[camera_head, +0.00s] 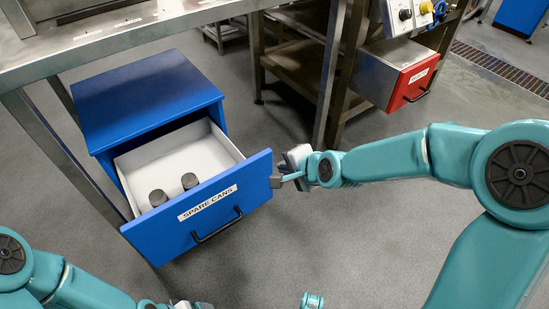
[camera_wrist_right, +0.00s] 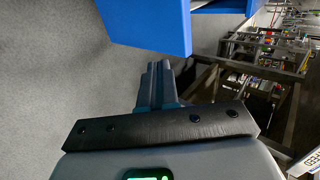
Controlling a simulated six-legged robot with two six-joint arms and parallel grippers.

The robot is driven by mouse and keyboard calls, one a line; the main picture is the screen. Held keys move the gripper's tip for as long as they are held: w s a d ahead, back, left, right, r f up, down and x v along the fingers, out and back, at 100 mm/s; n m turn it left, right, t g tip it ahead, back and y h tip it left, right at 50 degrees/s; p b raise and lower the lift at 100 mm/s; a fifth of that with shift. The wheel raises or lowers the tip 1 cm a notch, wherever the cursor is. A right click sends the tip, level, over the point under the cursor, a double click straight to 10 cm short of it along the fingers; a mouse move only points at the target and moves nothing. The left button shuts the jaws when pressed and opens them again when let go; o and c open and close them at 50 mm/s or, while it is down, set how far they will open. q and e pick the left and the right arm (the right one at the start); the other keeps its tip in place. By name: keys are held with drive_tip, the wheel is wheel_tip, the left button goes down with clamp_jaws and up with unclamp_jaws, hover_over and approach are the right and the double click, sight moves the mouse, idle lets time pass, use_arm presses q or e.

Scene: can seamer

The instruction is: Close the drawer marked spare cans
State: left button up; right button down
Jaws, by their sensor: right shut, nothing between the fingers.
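The drawer marked "SPARE CANS" (camera_head: 200,214) is blue-fronted with a black handle (camera_head: 217,226) and stands pulled well out of its blue cabinet (camera_head: 145,95). In the right wrist view the shut fingers (camera_wrist_right: 157,85) point towards a blue panel (camera_wrist_right: 150,22), with grey floor beyond. My left arm comes in at the lower left; its gripper (camera_head: 190,304) is cut off by the bottom edge, so its fingers are hidden.
A steel table (camera_head: 140,32) runs above the cabinet, with a leg (camera_head: 65,165) at its left. A red-fronted drawer (camera_head: 412,82) sits under a bench at the upper right. The floor (camera_head: 240,270) in front of the drawer is clear.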

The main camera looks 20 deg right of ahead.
sight(268, 156)
drive_tip(key=w, duration=0.1)
drive_tip(key=w+a, duration=0.1)
drive_tip(key=w+p, duration=0.1)
drive_tip(key=shift+w+a+f, duration=0.15)
drive_tip(key=shift+w+f, duration=0.2)
drive_tip(key=shift+w+a, duration=0.15)
drive_tip(key=shift+w, duration=0.35)
